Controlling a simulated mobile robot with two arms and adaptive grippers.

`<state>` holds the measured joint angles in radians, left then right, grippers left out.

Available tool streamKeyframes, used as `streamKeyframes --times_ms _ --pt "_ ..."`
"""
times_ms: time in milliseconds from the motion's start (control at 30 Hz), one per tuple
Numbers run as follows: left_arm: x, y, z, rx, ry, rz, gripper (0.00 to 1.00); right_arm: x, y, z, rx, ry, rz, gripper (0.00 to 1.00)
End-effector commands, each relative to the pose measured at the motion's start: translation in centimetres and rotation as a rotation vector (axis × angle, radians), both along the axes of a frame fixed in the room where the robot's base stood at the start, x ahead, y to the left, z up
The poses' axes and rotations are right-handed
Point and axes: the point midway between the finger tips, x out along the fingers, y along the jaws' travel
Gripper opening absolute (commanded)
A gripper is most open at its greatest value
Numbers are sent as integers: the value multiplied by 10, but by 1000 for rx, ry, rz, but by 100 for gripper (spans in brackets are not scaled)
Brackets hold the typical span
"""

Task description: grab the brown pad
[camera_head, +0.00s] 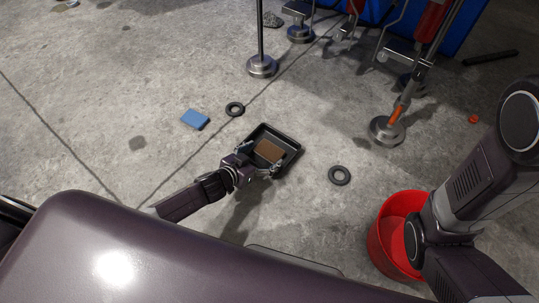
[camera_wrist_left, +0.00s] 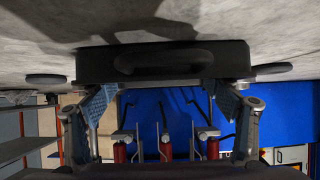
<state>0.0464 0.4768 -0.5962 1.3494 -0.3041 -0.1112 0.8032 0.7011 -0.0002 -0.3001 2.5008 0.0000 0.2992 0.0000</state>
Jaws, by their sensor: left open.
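The brown pad (camera_head: 269,151) lies in a black tray (camera_head: 291,135) on the concrete floor. My left gripper (camera_head: 259,162) is open at the near side of the tray, with its fingers apart near the pad's near edge. It holds nothing. In the left wrist view the two fingers (camera_wrist_left: 161,95) stand apart in front of the dark tray wall (camera_wrist_left: 165,62); the pad cannot be made out there. My right arm shows at the right, but its gripper is outside the view.
A blue pad (camera_head: 195,119) and a black ring (camera_head: 235,109) lie left of the tray. Another black ring (camera_head: 340,175) lies to its right. A red bucket (camera_head: 385,232) stands at the lower right. Posts with round metal bases (camera_head: 262,66) stand behind. Floor around the tray is mostly clear.

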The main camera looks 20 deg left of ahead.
Motion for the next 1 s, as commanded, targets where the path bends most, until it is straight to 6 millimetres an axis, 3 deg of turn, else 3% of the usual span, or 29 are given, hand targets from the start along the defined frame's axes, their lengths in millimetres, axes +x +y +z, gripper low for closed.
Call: streamKeyframes --times_ms 33,133,467,767,1000 --pt "7 -2 -7 1 -2 -1 81 0 0 -10 0 0 0 40" --pt "13 -4 -10 0 0 1 81 0 0 -15 0 0 0 40" --pt "17 -6 -9 0 1 1 81 0 0 -15 -1 0 0 40" --pt "16 -6 -9 1 1 1 49 0 0 -15 -1 -1 0 40" --pt "17 -6 -9 0 0 0 48 0 0 -15 -1 -1 0 40"
